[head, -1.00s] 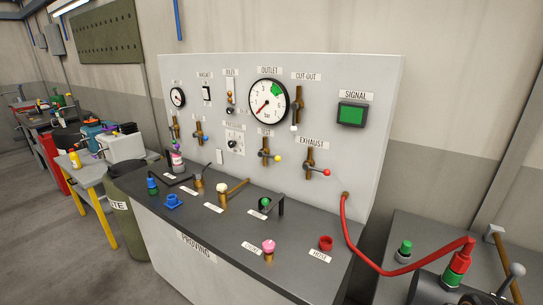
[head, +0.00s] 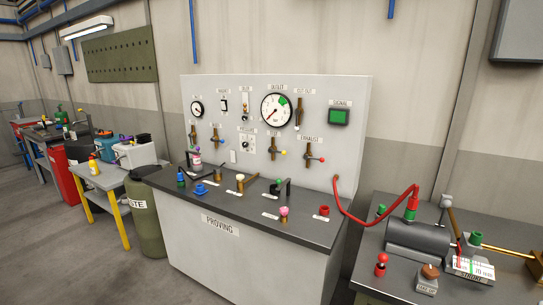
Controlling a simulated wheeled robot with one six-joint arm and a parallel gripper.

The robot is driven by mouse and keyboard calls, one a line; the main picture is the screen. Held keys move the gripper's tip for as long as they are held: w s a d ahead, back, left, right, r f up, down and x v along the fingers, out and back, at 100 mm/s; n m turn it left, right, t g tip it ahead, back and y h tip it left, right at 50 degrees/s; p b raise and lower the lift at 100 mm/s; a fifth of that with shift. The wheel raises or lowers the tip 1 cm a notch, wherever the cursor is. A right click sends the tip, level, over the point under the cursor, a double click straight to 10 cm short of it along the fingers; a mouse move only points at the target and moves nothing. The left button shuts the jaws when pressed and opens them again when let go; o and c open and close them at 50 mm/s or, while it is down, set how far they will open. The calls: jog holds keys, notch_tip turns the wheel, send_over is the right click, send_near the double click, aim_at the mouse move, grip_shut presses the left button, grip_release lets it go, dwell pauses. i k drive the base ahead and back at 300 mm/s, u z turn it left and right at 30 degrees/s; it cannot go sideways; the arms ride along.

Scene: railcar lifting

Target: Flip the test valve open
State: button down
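The test valve (head: 273,148) is a brown valve with a lever ending in a yellow knob, on the grey upright panel (head: 350,104) of the proving bench. It sits below the large outlet gauge (head: 276,110), and its lever points to the right. The small label above it is hard to read now. The gauge needle points to the lower left. The exhaust valve (head: 308,152), with a red-knobbed lever also pointing right, is beside it on the right. The cut-out valve (head: 301,112) is above right. My gripper is not in view.
The dark bench top (head: 240,212) below the panel carries several small fittings. A red hose (head: 356,219) runs from the panel to a cylinder (head: 418,237) on the right table. A green bin (head: 147,220) and a yellow-legged table (head: 104,178) stand left. Floor is clear at front left.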

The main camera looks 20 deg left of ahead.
aim_at(270, 150)
jog(key=z, duration=0.05)
jog(key=k, duration=0.1)
jog(key=u, duration=0.9)
jog(key=i, duration=0.65)
jog(key=u, duration=1.25)
jog(key=i, duration=1.75)
jog(key=z, duration=1.2)
jog(key=i, duration=0.75)
jog(key=z, duration=0.9)
